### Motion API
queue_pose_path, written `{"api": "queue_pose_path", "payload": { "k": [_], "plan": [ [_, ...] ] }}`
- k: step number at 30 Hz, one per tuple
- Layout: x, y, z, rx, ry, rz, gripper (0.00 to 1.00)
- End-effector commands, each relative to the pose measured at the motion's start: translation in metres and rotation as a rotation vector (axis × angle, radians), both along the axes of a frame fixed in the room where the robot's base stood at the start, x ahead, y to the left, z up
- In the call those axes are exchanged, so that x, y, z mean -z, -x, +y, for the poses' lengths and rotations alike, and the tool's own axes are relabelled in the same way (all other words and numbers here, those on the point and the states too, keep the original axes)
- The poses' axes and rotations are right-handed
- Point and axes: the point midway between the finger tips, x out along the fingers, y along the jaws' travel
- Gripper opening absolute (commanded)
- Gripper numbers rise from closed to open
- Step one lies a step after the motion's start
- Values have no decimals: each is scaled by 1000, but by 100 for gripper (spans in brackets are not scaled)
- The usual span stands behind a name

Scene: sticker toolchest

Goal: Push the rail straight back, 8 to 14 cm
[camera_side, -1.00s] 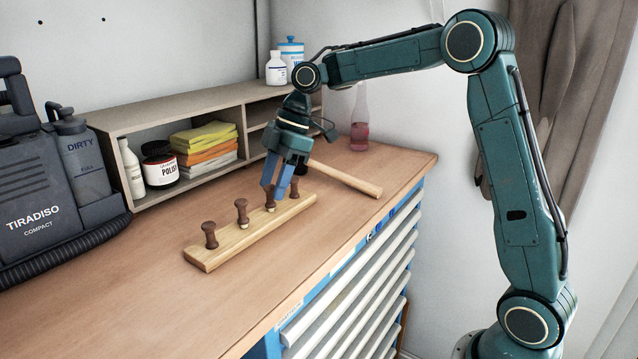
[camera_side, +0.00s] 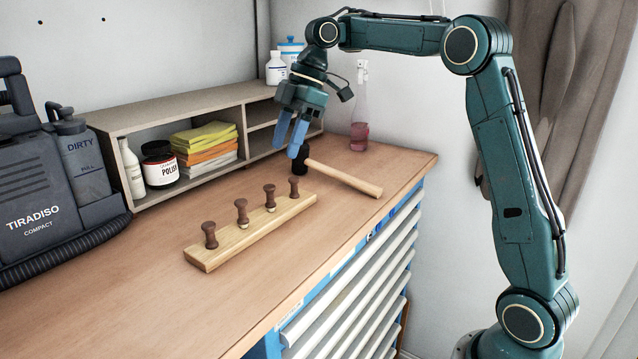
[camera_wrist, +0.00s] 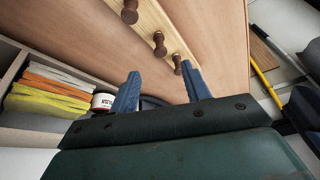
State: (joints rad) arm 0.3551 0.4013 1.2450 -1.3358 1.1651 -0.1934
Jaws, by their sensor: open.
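The rail (camera_side: 228,244) is a pale wooden bar with several dark brown pegs standing on it. It lies on the wooden worktop, running from front left to back right in the side view. It also shows at the top of the wrist view (camera_wrist: 166,22). My gripper (camera_side: 289,148) is open and empty, with two blue fingers pointing down. It hangs above the worktop beyond the right end of the rail, apart from it. In the wrist view, the fingers of my gripper (camera_wrist: 160,85) are spread wide, the right one overlapping the last peg.
A mallet (camera_side: 345,178) with a dark head lies right of the rail, its head just below my gripper. A shelf (camera_side: 190,106) with cloths and a polish jar runs along the back. A grey machine (camera_side: 45,190) with a hose stands left. Bare worktop (camera_side: 135,290) lies in front.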

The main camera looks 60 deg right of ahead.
Motion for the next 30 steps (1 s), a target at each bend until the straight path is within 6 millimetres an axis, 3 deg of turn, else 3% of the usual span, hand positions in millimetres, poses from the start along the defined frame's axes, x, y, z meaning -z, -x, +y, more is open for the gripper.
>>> {"api": "queue_pose_path", "payload": {
  "k": [22, 30],
  "plan": [
    [-7, 2, -2, 4, 2, 0, 47],
    [-19, 15, 15, 78, -13, 2, 47]
  ]
}}
